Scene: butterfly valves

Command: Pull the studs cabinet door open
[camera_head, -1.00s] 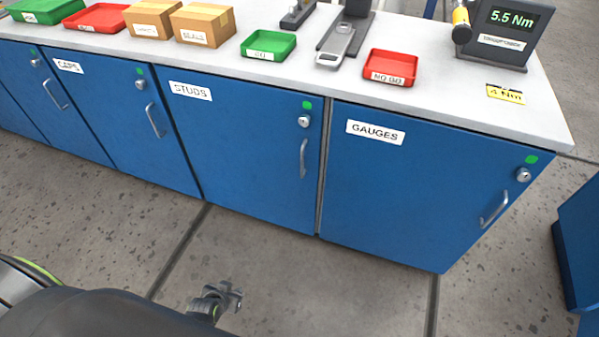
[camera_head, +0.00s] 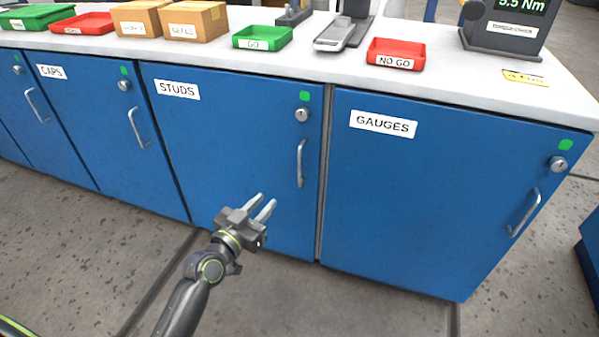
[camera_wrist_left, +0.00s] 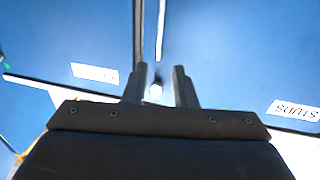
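The blue studs cabinet door (camera_head: 205,150) is shut, with its STUDS label (camera_head: 177,90) at upper left. Its upright silver handle (camera_head: 300,163) is near the right edge, below a round lock (camera_head: 301,115) and a green mark. My left gripper (camera_head: 268,203) is in front of the door, lower and left of the handle in the head view. Its fingers are parted and empty. In the left wrist view, the open left gripper (camera_wrist_left: 160,68) points towards the doors, with the upside-down STUDS label (camera_wrist_left: 295,112) at right. My right gripper is not in view.
The gauges door (camera_head: 440,200) is shut at the right, past a narrow grey post. The caps door (camera_head: 95,120) is shut at the left. A pale worktop (camera_head: 340,75) above carries trays and boxes. The floor in front is clear.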

